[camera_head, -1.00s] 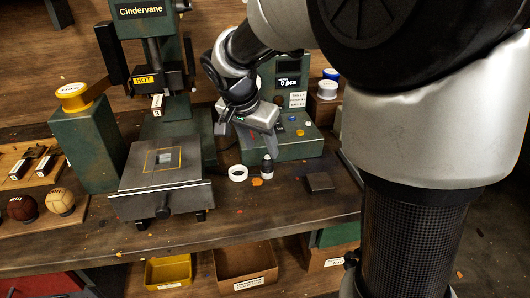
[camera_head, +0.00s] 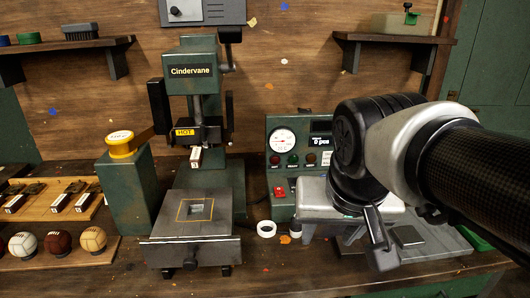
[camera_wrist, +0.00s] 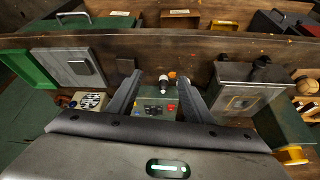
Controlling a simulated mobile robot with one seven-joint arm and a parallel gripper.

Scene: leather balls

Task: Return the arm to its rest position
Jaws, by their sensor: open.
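My gripper (camera_head: 345,245) is in front of the green control box at the right of the bench in the head view, below my wrist. It hangs above the bench top. In the wrist view its two fingers stand apart with nothing held between them (camera_wrist: 158,88). A small dark bottle with a white part (camera_wrist: 163,84) shows beyond the fingers, and the control box (camera_wrist: 155,108) shows between and below them. My arm reaches in from the right edge of the head view and hides part of the control box and bench.
The Cindervane press (camera_head: 190,71) with its plate (camera_head: 192,228) stands left of my gripper. A white ring (camera_head: 266,229) and a flat dark block (camera_head: 407,236) lie on the bench. Several balls (camera_head: 58,242) sit at far left. Wall shelves (camera_head: 393,39) are behind; space above the bench centre is free.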

